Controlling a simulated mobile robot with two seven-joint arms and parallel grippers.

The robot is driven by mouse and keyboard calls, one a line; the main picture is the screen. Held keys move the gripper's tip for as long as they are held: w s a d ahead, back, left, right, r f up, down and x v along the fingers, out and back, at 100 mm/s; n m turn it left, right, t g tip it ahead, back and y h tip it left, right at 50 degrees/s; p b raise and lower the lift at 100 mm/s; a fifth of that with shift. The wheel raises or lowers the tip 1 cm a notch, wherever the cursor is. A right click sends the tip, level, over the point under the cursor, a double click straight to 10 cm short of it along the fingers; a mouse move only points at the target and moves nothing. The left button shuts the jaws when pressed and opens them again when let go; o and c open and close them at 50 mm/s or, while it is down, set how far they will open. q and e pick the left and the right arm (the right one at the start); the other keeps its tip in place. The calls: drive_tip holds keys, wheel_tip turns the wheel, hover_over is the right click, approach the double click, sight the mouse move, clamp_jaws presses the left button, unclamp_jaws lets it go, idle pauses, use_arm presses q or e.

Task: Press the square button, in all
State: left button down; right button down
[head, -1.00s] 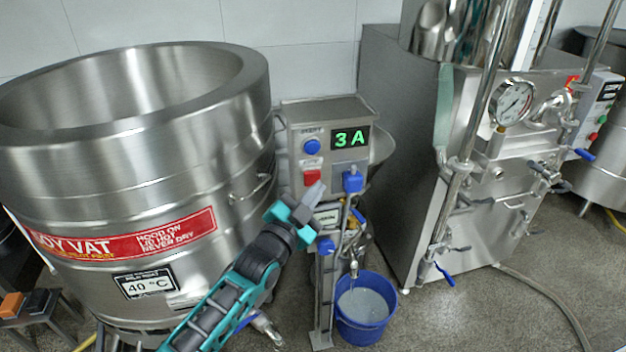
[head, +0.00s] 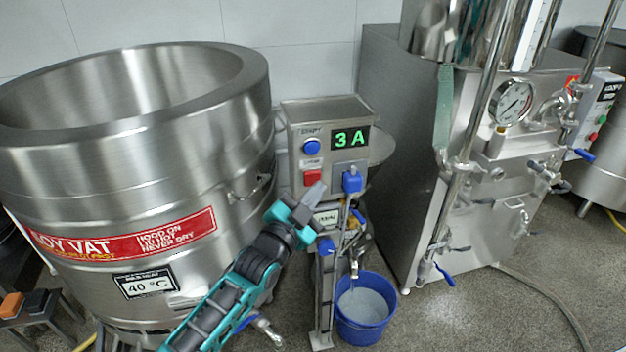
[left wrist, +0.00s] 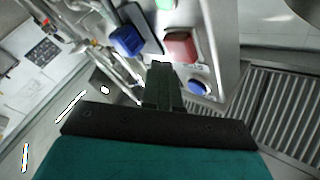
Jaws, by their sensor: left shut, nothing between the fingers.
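The control box (head: 292,140) stands on a post between the vat and the steel machine. On its face are a round blue button (head: 312,147), a square red button (head: 312,177) below it, a green display reading 3 A (head: 351,138) and a blue knob (head: 351,180). My left gripper (head: 317,190) is shut and empty, its tips just below the red button in the head view. The left wrist view shows the closed fingers (left wrist: 163,72) close to the red button (left wrist: 181,46), with the blue button (left wrist: 199,88) to the right. Whether the fingertips touch is unclear. My right gripper is out of view.
A large steel vat (head: 120,190) stands close on the left. A blue bucket (head: 365,325) with pale liquid sits on the floor below the box. A steel machine (head: 390,150) with a gauge (head: 511,101) and pipes stands on the right.

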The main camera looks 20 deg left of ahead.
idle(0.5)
use_arm(q)
drive_tip(key=shift+w, duration=0.1)
drive_tip(key=shift+w+a, duration=0.2)
drive_tip(key=shift+w, duration=0.05)
idle(0.5)
drive_tip(key=shift+w+a, duration=0.3)
drive_tip(key=shift+w, duration=0.1)
drive_tip(key=shift+s+d, duration=0.1)
drive_tip(key=shift+s, duration=0.05)
idle(0.5)
drive_tip(key=shift+s+d+p, duration=0.4)
drive_tip(key=shift+s+p, duration=0.05)
drive_tip(key=shift+s, duration=0.15)
